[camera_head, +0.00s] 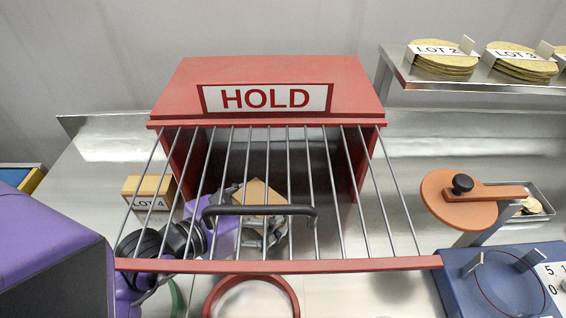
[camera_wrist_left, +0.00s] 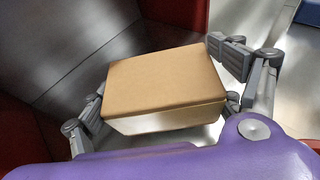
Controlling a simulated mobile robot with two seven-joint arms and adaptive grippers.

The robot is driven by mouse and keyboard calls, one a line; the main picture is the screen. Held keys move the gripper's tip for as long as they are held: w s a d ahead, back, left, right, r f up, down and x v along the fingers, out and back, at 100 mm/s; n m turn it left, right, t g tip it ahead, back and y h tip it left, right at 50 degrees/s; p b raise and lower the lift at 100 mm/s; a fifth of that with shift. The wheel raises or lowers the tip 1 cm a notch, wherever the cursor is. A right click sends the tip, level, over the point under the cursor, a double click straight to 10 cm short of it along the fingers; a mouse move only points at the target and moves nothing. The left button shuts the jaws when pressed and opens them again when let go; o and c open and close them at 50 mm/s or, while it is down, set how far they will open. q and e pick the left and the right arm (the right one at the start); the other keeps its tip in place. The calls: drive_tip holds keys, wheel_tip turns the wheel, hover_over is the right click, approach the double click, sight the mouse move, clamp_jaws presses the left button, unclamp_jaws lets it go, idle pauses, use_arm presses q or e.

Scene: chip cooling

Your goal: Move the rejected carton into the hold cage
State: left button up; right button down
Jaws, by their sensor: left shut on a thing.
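The red hold cage (camera_head: 270,78), marked HOLD, stands on the steel bench. Its barred door (camera_head: 280,266) is swung up and out towards me, with a dark handle on its bars. A plain tan carton (camera_head: 262,192) shows through these bars at the cage's open front. My left gripper (camera_head: 258,212) is shut on this carton, its grey fingers on either side. The carton's top and one side also show in the left wrist view (camera_wrist_left: 165,80), with dark cage walls around it. Whether it touches the cage floor, I cannot tell. My right gripper is not in view.
A tan carton labelled LOT 4 (camera_head: 148,187) stands left of the cage. A shelf (camera_head: 480,88) with stacked chips is at upper right. An orange round press (camera_head: 455,205) and a blue scale (camera_head: 500,285) stand at right. A red ring (camera_head: 250,280) lies in front.

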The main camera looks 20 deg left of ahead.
use_arm(q)
drive_tip(key=w, duration=0.2)
drive_tip(key=w+a, duration=0.1)
drive_tip(key=w, duration=0.2)
drive_tip(key=w+a+p, duration=0.1)
drive_tip(key=w, duration=0.2)
drive_tip(key=shift+c, duration=0.2)
drive_tip(key=w+a, duration=0.1)
drive_tip(key=w, duration=0.1)
drive_tip(key=w+a, duration=0.1)
drive_tip(key=w, duration=0.1)
drive_tip(key=w+a, duration=0.1)
drive_tip(key=w, duration=0.1)
drive_tip(key=shift+f+p, duration=0.1)
drive_tip(key=shift+p, duration=0.2)
drive_tip(key=shift+w+a, duration=0.2)
drive_tip(key=shift+w, duration=0.45)
drive_tip(key=shift+o, duration=0.2)
drive_tip(key=shift+w+f, duration=0.15)
drive_tip(key=shift+f, duration=1.65)
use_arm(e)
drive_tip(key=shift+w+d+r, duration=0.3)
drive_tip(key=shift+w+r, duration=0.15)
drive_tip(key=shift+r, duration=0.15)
use_arm(q)
drive_tip(key=shift+f, duration=0.2)
drive_tip(key=o, duration=1.2)
drive_tip(key=shift+o, duration=0.5)
